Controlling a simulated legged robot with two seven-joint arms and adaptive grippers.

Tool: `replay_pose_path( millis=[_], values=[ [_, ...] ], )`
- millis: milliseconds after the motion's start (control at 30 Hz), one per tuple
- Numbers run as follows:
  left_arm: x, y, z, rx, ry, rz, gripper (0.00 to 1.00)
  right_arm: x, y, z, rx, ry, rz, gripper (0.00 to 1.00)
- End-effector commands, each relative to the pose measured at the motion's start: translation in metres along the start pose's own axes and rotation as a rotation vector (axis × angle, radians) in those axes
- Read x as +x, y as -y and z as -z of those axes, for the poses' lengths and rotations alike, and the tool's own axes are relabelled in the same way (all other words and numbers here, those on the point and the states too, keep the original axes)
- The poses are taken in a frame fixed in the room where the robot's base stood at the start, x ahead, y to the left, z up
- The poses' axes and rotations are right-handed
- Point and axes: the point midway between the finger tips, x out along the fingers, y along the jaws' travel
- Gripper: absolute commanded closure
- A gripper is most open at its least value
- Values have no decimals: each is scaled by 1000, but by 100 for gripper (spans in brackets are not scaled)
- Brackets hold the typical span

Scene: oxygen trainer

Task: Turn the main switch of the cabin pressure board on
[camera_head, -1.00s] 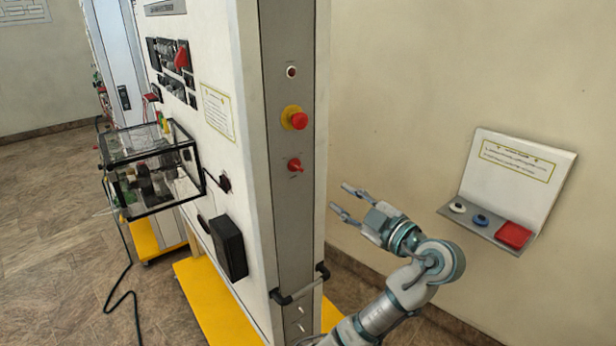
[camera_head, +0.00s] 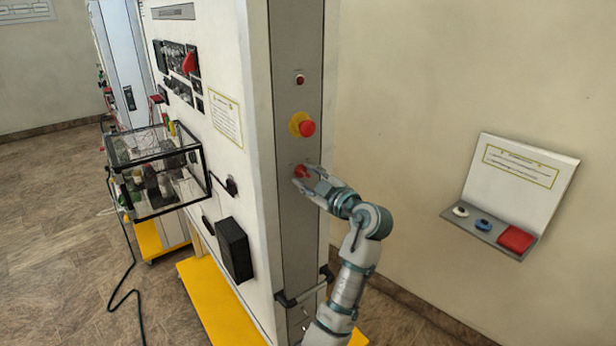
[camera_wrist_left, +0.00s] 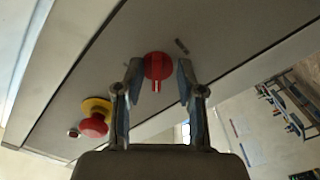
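The main switch is a red rotary knob (camera_head: 302,171) on the grey side panel (camera_head: 291,225) of the cabin pressure board, below the emergency stop. It also shows in the left wrist view as a red disc (camera_wrist_left: 158,66) with a white mark on its handle. My left gripper (camera_head: 304,174) is at the knob. In the left wrist view its two fingers (camera_wrist_left: 155,80) are apart, one on each side of the knob. I cannot tell whether they touch it. My right gripper is not in view.
A red emergency stop button on a yellow base (camera_head: 306,128) sits just above the knob, with a small red lamp (camera_head: 299,79) higher up. A black handle (camera_head: 300,292) juts out below. A glass box (camera_head: 158,172) sticks out left.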

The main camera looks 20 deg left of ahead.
Motion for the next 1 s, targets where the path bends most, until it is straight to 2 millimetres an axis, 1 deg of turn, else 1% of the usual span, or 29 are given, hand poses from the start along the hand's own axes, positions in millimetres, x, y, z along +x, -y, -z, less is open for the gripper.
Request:
replay_pose_path(
  millis=[100,133,167,200,267,667,867,1000],
  values=[
    [-1,0,0,0,-6,4,65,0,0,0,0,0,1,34],
    [-1,-1,0,1,-6,3,67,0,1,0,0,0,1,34],
    [-1,-1,0,1,-5,3,74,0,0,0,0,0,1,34],
    [-1,-1,0,1,-5,3,84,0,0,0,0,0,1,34],
    [-1,-1,0,1,-5,3,99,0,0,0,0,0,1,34],
    [-2,-1,0,23,-3,2,100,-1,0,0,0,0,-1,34],
    [-2,-1,0,112,-2,3,100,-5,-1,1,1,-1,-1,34],
    [-2,-2,1,217,-2,2,100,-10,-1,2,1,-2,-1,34]
  ],
)
